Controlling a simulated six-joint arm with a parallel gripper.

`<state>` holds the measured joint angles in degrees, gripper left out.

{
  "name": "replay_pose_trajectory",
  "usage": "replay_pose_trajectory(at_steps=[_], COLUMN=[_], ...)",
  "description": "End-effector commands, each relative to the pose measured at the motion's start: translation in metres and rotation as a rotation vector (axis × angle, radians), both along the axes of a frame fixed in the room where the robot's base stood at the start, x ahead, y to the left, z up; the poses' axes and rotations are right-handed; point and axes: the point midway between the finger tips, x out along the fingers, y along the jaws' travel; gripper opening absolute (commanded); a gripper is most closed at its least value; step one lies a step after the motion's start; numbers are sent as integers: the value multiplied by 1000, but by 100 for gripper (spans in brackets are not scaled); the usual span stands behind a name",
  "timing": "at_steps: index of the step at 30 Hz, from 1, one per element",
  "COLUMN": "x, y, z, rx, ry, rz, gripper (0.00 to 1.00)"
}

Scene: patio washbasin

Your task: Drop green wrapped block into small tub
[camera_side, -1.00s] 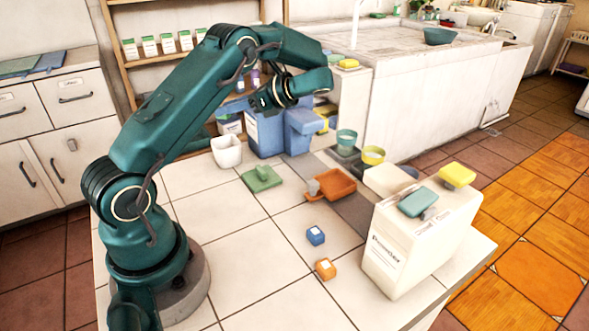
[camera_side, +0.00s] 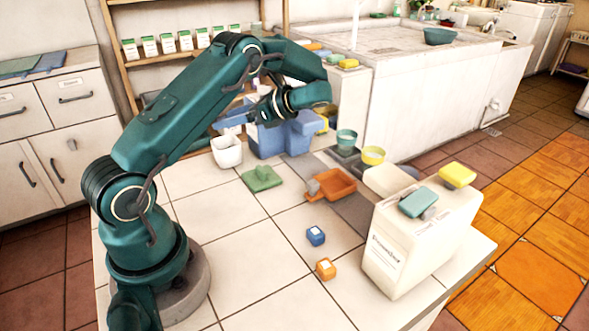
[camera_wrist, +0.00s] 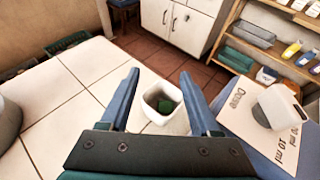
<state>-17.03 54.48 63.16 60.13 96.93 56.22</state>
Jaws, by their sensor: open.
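The small white tub (camera_side: 227,153) stands on the tiled counter, left of the blue containers. In the wrist view the tub (camera_wrist: 163,92) is between and beyond my fingers, and a green block (camera_wrist: 165,106) lies inside it. The block's wrapping is too small to make out, and the side view does not show the block inside the tub. My gripper (camera_side: 232,116) is above the tub, with its blue fingers spread. It is open and empty in the wrist view (camera_wrist: 159,76).
The blue container (camera_side: 268,139) stands close to the tub's right. A green dish-like item (camera_side: 262,179), an orange tray (camera_side: 335,185), a blue block (camera_side: 315,236) and an orange block (camera_side: 325,269) lie on the counter. The front left counter is clear.

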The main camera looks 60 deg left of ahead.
Motion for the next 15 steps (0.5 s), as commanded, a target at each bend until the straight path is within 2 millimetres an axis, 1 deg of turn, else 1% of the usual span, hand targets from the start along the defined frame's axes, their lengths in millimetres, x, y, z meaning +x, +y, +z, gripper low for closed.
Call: replay_pose_trajectory(at_steps=[4,9,15], x=[6,19,28], y=[-6,-22,-34], z=[3,11,18], rx=[2,1,0], ry=[-2,-3,-1], rz=[-2,-3,-2], gripper=[63,63,63])
